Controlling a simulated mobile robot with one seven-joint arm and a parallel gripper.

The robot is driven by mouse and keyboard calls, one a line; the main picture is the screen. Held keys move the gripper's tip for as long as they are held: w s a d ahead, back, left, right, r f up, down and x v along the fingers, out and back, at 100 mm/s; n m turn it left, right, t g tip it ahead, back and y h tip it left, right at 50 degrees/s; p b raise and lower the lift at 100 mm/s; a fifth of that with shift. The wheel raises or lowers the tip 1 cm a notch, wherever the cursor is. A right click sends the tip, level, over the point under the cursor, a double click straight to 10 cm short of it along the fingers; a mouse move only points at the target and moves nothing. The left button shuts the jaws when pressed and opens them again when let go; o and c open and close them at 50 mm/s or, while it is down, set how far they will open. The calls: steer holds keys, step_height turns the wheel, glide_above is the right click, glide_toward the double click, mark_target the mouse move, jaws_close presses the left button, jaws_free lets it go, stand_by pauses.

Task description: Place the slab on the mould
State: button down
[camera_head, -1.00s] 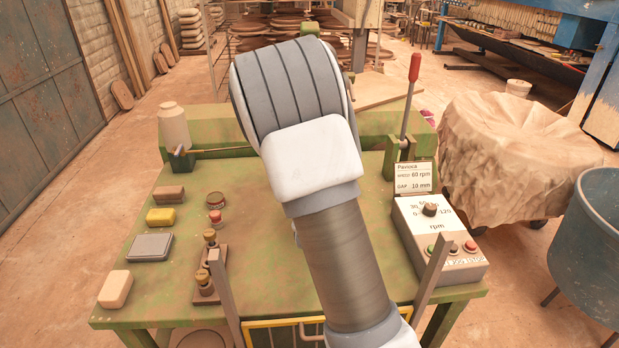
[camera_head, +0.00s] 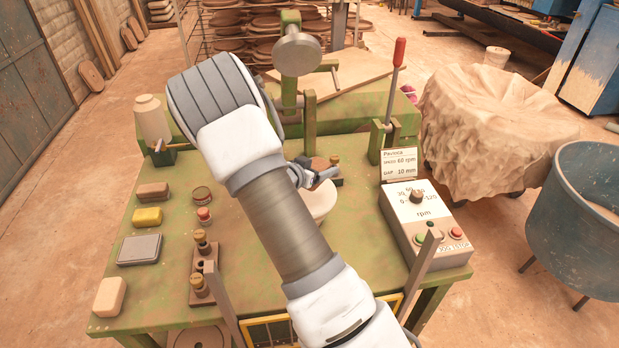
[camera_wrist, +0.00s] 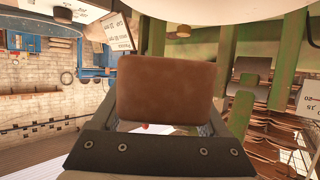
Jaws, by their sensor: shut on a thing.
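My gripper (camera_wrist: 168,128) is shut on a brown slab with rounded corners (camera_wrist: 170,88), which fills the middle of the wrist view. In the head view my arm hides most of the gripper; a small brown patch shows beside its grey parts, and I cannot tell whether that is the slab. A white rounded surface, probably the mould (camera_head: 319,204), shows on the green table just right of my arm and is partly hidden by it. A pale curved surface also crosses the top of the wrist view. I cannot tell the gap between slab and mould.
A green post with a round grey disc (camera_head: 297,54) stands behind the mould. A red-knobbed lever (camera_head: 398,60) and a control box (camera_head: 425,225) are on the right. A white bottle (camera_head: 152,120), a yellow sponge (camera_head: 147,217) and several small blocks stand left.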

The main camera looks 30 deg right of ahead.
steer(key=w, duration=0.1)
steer(key=w+a+f, duration=0.1)
steer(key=w+f, duration=0.1)
steer(key=shift+a, duration=0.35)
steer(key=shift+f, duration=1.95)
steer(key=shift+f, duration=0.1)
steer(key=shift+f, duration=0.15)
jaws_free()
